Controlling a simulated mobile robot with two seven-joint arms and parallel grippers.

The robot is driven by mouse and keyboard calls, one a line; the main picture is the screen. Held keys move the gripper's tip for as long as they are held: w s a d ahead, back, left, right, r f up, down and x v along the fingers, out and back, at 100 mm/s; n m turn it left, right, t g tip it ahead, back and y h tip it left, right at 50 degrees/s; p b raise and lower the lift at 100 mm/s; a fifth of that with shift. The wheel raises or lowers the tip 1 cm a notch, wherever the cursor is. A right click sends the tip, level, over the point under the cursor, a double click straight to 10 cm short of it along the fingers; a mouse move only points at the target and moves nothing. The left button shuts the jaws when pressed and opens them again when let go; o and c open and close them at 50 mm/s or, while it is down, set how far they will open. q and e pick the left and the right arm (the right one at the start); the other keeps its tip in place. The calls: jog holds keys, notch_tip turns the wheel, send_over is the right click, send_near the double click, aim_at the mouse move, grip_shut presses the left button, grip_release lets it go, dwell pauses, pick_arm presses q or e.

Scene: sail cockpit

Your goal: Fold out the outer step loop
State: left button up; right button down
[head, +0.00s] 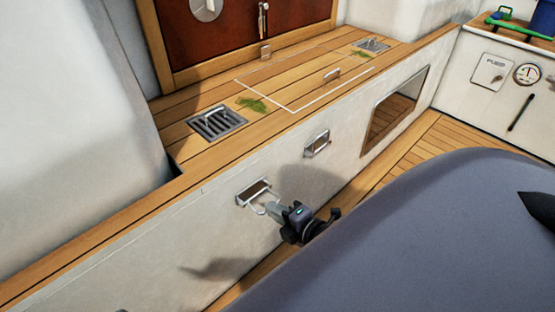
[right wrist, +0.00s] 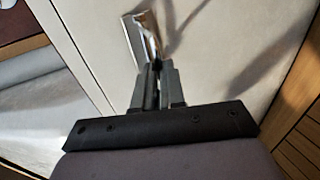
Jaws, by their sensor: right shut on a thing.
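Two metal step fittings with dark treads are on the white cockpit wall. The nearer one (head: 253,192), at the left, has a thin pale metal loop below its tread, reaching to my right gripper (head: 272,209). The farther fitting (head: 317,143) lies flat against the wall, up and to the right. In the right wrist view, my right gripper's fingers (right wrist: 158,72) are close together at the lower end of a shiny metal step part (right wrist: 146,38). They are shut on the loop; the exact contact is partly hidden by the fingers. My left gripper is not seen.
The wooden ledge (head: 150,215) above the wall carries a grating (head: 217,123) and a white-outlined hatch area. A framed dark opening (head: 395,108) is in the wall farther right. A slatted wooden floor (head: 420,150) runs below. A gauge panel (head: 490,70) stands at the right.

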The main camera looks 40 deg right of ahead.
jog(key=shift+s+f, duration=0.2)
jog(key=shift+f, duration=0.3)
jog(key=shift+s+f, duration=0.2)
jog(key=shift+f, duration=0.25)
jog(key=c, duration=1.5)
grip_release()
pick_arm(q)
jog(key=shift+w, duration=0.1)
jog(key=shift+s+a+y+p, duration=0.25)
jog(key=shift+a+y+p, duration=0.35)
jog(key=shift+p, duration=0.25)
pick_arm(e)
jog(key=r+v, duration=0.1)
jog(key=v, duration=0.6)
jog(key=shift+w, duration=0.2)
